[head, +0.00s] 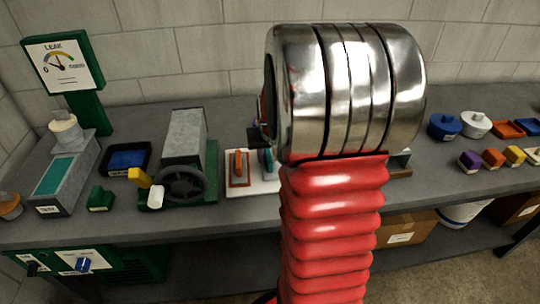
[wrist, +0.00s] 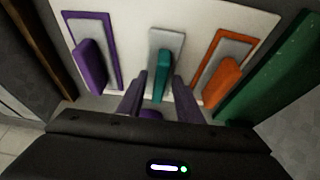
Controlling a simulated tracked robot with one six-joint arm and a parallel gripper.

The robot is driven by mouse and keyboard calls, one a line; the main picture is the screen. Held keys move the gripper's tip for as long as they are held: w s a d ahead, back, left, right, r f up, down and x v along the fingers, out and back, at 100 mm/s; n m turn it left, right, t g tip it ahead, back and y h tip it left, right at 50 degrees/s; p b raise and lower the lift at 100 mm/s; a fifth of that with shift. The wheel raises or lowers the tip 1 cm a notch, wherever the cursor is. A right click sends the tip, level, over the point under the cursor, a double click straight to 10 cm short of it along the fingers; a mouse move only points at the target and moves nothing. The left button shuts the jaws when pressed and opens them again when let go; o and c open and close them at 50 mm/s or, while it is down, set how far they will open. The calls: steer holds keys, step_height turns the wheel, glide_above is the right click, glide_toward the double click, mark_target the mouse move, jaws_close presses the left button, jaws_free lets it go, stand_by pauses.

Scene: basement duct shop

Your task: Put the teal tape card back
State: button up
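The teal tape card (wrist: 161,78) stands in the middle of the white board (wrist: 133,48), in front of a grey panel, in the wrist view. My gripper (wrist: 160,80) reaches in with one finger on each side of it. Narrow gaps show between the fingers and the card, so the gripper looks open around it. The card's lower end is partly hidden. In the head view the teal card (head: 267,162) shows at the board's (head: 236,189) edge beside my arm, which hides the gripper and the board's right part.
A purple card (wrist: 92,66) and an orange card (wrist: 222,82) flank the teal one closely. A green surface (wrist: 270,75) lies beyond the orange. In the head view, a green machine with a handwheel (head: 181,185) stands left of the board; small blocks (head: 493,158) sit far right.

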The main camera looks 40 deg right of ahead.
steer(key=v, duration=1.2)
steer(key=shift+a, duration=0.1)
stand_by(0.4)
steer(key=s+a+r+n+t+y, duration=0.1)
steer(key=s+a+n, duration=0.2)
steer(key=a, duration=1.1)
steer(key=s+a+r+n+t+y, duration=0.1)
steer(key=s+a+n, duration=0.2)
steer(key=s+a, duration=0.5)
steer(key=a, duration=0.6)
steer(key=shift+s+r+n, duration=0.4)
steer(key=shift+a, duration=0.15)
